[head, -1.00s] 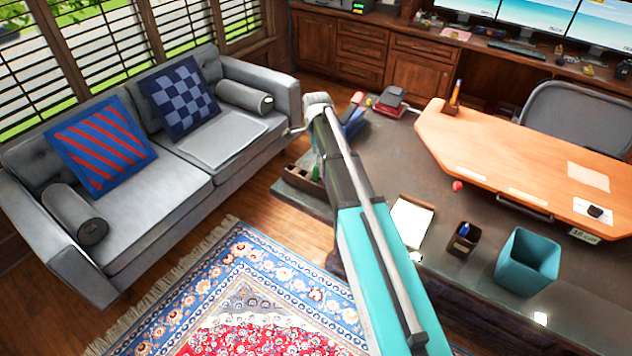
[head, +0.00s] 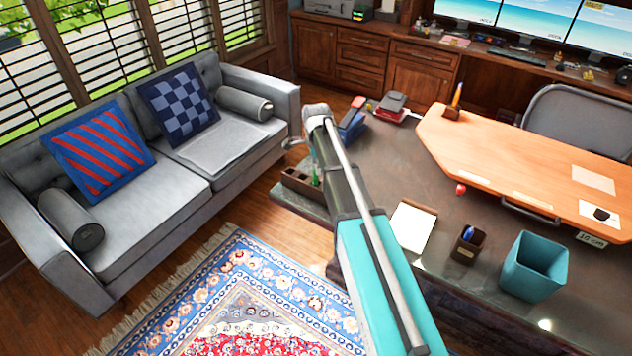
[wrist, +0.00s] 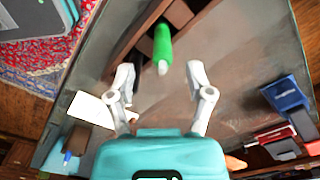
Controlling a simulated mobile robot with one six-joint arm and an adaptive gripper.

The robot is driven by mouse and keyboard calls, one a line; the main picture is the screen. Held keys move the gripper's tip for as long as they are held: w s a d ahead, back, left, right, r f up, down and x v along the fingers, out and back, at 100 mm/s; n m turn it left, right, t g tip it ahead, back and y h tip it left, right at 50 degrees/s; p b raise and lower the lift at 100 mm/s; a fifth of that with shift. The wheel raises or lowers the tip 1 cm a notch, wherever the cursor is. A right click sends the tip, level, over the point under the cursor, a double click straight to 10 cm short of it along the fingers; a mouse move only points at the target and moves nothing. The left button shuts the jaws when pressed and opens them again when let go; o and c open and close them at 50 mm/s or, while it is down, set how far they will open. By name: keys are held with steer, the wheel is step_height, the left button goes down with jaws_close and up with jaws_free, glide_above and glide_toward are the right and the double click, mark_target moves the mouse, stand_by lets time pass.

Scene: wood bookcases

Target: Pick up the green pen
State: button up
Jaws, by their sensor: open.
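The green pen (wrist: 162,45) stands in a wooden desk organizer (wrist: 127,42), its pale end toward my gripper in the wrist view. In the head view it shows as a small green sliver (head: 315,177) beside my arm, with the organizer (head: 292,178) at the desk's left end. My gripper (wrist: 160,76) is open and empty. Its two fingers lie to either side of the pen's line, and the pen's pale end appears just beyond the gap between the fingertips. In the head view my arm hides most of the gripper.
The dark desk (head: 385,160) carries a clipboard (head: 412,226), a small pen cup (head: 468,244), a teal bin (head: 533,265) and a stapler-like red and grey item (head: 393,104). A grey sofa (head: 150,215) stands left, apart from the desk. Blue and red items (wrist: 287,93) lie right in the wrist view.

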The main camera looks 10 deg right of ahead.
mark_target(316, 176)
steer(key=shift+w+a+f+b, duration=0.1)
steer(key=shift+f+b, duration=2.45)
steer(key=shift+f, duration=0.05)
steer(key=shift+c, duration=0.3)
jaws_close()
steer(key=shift+r, duration=0.2)
step_height(316, 176, up, 10)
steer(key=p, duration=1)
steer(key=shift+f, duration=0.2)
steer(key=shift+a, duration=0.1)
